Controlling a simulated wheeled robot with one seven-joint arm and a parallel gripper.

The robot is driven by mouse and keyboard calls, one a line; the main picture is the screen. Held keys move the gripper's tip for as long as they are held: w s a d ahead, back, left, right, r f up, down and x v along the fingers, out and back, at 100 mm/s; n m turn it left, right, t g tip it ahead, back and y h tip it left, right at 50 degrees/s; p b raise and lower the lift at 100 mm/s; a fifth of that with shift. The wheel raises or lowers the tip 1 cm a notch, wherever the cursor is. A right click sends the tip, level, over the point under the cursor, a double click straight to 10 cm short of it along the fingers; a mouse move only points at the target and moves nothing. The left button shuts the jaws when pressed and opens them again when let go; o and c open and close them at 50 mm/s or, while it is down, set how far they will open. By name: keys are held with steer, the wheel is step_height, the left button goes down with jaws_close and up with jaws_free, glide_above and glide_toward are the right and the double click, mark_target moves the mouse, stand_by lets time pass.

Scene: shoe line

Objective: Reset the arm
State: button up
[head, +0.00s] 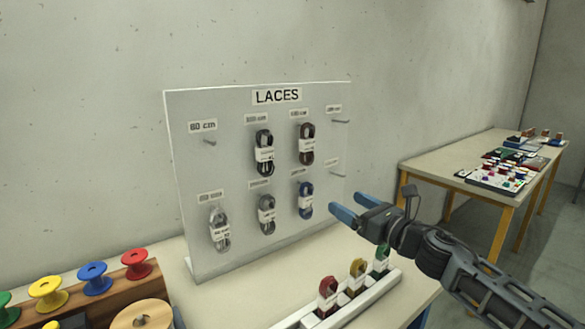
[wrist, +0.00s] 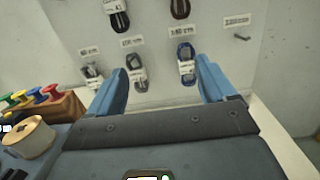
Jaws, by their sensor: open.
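My gripper (head: 338,206) is open and empty, with blue fingers, in front of the lower right part of the laces board (head: 187,110). In the wrist view my gripper (wrist: 165,85) shows its two fingers apart, with a blue lace bundle (wrist: 186,65) on the board beyond them. The blue lace bundle (head: 306,200) hangs on its peg, apart from the fingers. Black, brown and grey bundles hang on other pegs. My arm reaches in from the lower right.
A white rack (head: 385,287) with red, yellow and green lace bundles stands below my gripper. A wooden spool holder (head: 120,290) is at the lower left. A second table (head: 440,164) with small items stands at the right. Open air lies right of the board.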

steer(key=s+a+f+m+t+h+b, duration=0.1)
steer(key=s+a+f+m+t+b, duration=0.15)
steer(key=s+a+m, duration=0.6)
steer(key=s+a+f+m+t+h+b, duration=0.1)
steer(key=s+a+f+m+t, duration=0.3)
steer(key=s+m, duration=0.65)
steer(key=s+d+f+m+g+h+b, duration=0.1)
steer(key=s+d+f+m+h, duration=0.25)
steer(key=s+m, duration=0.4)
steer(key=s+d+f+m+g+h+b, duration=0.1)
steer(key=s+d+f+m+h, duration=0.3)
steer(key=s, duration=0.7)
steer(key=s+d+f+m+g+h+b, duration=0.1)
steer(key=s+d+f+m+h+b, duration=0.1)
steer(key=s+f+m, duration=0.55)
steer(key=s+d+r+m+g+b, duration=0.1)
steer(key=s+d+m, duration=0.1)
steer(key=s+d, duration=0.3)
steer(key=s+d+r+m+g+b, duration=0.1)
steer(key=s+d, duration=0.4)
steer(key=s, duration=0.8)
steer(key=shift+s+d+r+m+g, duration=0.15)
steer(key=shift+d+r+m+g, duration=0.4)
steer(key=shift+m, duration=0.65)
